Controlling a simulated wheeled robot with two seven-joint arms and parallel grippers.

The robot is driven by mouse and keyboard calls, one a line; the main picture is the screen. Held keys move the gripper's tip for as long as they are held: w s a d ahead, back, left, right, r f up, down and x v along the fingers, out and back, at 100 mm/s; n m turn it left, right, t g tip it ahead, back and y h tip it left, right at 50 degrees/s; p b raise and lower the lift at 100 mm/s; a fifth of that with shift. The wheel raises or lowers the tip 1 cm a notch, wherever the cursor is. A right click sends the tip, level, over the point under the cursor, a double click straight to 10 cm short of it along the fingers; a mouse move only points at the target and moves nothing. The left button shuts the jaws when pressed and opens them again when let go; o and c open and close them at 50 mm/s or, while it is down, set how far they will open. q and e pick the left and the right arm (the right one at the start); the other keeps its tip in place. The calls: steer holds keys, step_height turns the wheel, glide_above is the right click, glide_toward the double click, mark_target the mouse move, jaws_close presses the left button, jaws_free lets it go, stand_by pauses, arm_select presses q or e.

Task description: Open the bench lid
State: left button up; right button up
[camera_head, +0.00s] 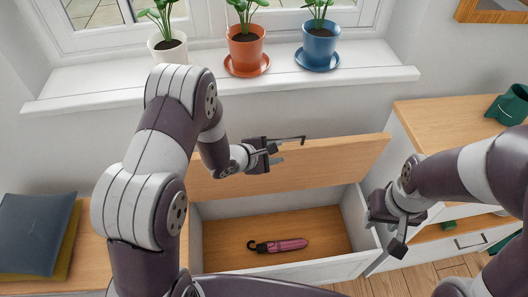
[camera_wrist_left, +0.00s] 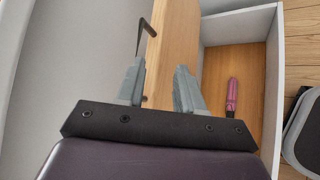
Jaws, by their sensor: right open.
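The wooden bench lid (camera_head: 330,160) is raised and tilted up at the back of the bench, with the compartment below it open. In the left wrist view the lid (camera_wrist_left: 172,45) runs up beyond my fingers. A thin black bent bar (camera_head: 290,139) shows at the lid's upper edge; it also shows in the left wrist view (camera_wrist_left: 145,37). My left gripper (camera_head: 275,151) is at the lid's upper part, fingers apart with nothing clearly held; contact is unclear. My right gripper (camera_head: 396,228) is open by the bench's right side.
A pink folded umbrella (camera_head: 278,245) lies in the bench box (camera_head: 225,232). Potted plants stand on the windowsill (camera_head: 110,86) above. Cushions (camera_head: 35,235) lie at left. A cabinet (camera_head: 440,115) with a green item (camera_head: 510,105) stands at right.

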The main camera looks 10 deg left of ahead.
arm_select(q)
steer(key=v, duration=0.5)
steer(key=shift+s+a+r, duration=0.15)
steer(key=shift+s+r, duration=0.05)
steer(key=shift+s, duration=0.05)
